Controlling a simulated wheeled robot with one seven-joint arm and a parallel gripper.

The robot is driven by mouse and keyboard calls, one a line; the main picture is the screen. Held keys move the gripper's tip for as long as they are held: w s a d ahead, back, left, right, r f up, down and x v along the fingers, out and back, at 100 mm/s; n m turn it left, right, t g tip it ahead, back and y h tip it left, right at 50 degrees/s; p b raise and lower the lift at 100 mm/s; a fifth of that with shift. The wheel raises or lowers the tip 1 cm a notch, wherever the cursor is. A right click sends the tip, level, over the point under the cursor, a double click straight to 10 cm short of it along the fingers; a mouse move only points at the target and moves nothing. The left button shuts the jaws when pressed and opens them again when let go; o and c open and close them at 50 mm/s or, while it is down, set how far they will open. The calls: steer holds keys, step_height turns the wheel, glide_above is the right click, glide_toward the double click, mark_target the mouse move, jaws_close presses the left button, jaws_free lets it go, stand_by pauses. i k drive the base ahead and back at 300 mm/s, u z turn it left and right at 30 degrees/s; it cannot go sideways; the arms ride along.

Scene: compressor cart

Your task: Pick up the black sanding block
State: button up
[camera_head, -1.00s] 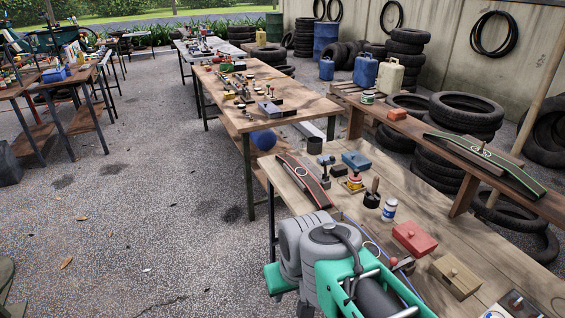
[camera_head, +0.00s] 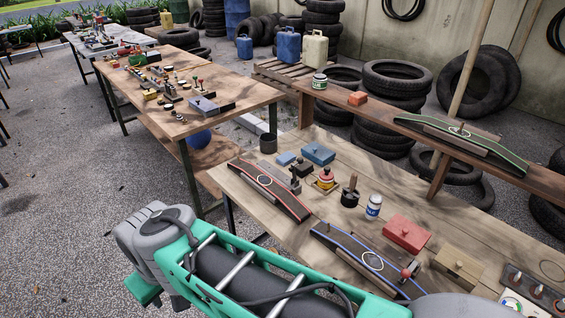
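I cannot tell for sure which thing is the black sanding block. A small dark block with an upright knob (camera_head: 303,168) stands on the near wooden bench (camera_head: 400,199), behind the red-edged dark board. Another small dark piece stands just in front of it, and details are too small to read. Long, curved dark boards with white rings also show: a red-edged board (camera_head: 282,194) and a blue-edged board (camera_head: 345,243) on this bench. A green-edged board (camera_head: 490,151) lies on the raised plank. My gripper is not in view.
Around the small blocks stand a blue box (camera_head: 318,153), a dark cup (camera_head: 268,143), a red-topped yellow piece (camera_head: 325,180), a black pot with a handle (camera_head: 350,192) and a white-blue jar (camera_head: 374,206). A red box (camera_head: 407,232) and wooden box (camera_head: 459,266) sit farther right.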

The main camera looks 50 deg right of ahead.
mark_target(303, 170)
steer(key=z, duration=0.35)
steer(key=i, duration=0.95)
steer(key=z, duration=0.95)
steer(key=i, duration=0.45)
steer(key=z, duration=0.3)
